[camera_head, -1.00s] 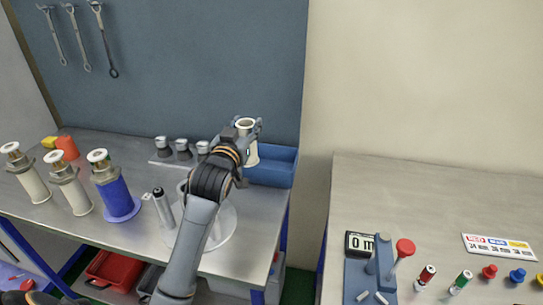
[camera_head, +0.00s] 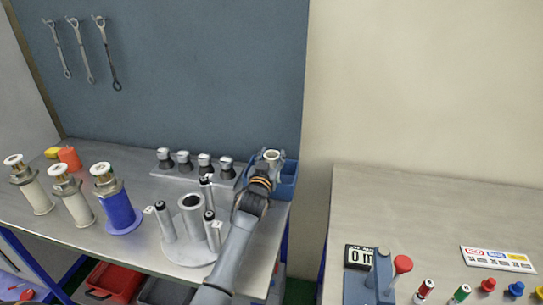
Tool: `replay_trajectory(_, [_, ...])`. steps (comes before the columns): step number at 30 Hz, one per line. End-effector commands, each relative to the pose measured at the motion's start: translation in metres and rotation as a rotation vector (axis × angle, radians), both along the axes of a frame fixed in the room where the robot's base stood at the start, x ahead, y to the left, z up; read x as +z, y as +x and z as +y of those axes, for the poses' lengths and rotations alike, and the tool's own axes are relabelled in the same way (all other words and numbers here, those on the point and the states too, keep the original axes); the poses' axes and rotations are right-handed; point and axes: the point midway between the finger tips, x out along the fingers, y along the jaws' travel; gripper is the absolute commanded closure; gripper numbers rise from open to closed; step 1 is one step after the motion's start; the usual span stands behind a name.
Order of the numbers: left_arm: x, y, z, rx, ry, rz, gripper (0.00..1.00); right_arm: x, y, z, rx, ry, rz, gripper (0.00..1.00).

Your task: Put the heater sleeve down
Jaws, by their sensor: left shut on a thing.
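The heater sleeve, a pale hollow tube with an open round top (camera_head: 270,156), stands about upright in my left gripper (camera_head: 266,161). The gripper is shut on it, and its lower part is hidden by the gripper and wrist. Both appear in front of or over the left part of a blue bin (camera_head: 289,180) at the back right corner of the left bench; whether the sleeve touches the bin I cannot tell. My right gripper is not in view.
A round grey stand (camera_head: 191,225) with upright cylinders is left of my arm. Several dark-bodied knobbed pieces (camera_head: 205,163) stand in a row behind it. Two cream spools and a blue one (camera_head: 118,205) stand left. A second bench (camera_head: 430,215) is at right.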

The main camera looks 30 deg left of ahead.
Motion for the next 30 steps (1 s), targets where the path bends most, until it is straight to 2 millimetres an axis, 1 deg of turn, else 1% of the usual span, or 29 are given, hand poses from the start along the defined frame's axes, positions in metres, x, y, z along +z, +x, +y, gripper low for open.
replay_trajectory(7, [-0.001,0.000,0.000,0.000,0.000,-0.001,0.98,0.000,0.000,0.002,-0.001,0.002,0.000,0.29])
replay_trajectory(10, [-0.004,0.000,0.000,0.001,0.000,-0.001,0.98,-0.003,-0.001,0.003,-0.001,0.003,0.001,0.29])
replay_trajectory(11, [-0.004,0.000,0.000,0.001,0.000,-0.001,0.52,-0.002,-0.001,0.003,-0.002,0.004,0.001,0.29])
replay_trajectory(12, [-0.003,0.000,0.000,0.001,0.000,-0.001,0.44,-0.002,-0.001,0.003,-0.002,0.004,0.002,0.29])
replay_trajectory(14, [-0.003,0.000,0.000,0.001,0.000,-0.001,0.34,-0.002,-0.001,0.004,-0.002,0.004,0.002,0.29])
replay_trajectory(22, [-0.003,0.000,0.001,0.001,0.000,-0.001,0.34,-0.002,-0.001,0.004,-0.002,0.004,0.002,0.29])
replay_trajectory(25, [0.002,0.000,0.001,0.001,0.001,-0.001,0.34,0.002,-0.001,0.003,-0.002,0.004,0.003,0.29])
replay_trajectory(28, [-0.001,-0.009,-0.002,0.001,0.001,0.000,0.34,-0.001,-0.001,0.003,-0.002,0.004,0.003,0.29])
replay_trajectory(30, [-0.002,-0.019,-0.004,0.001,0.001,-0.001,0.34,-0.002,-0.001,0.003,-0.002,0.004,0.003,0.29])
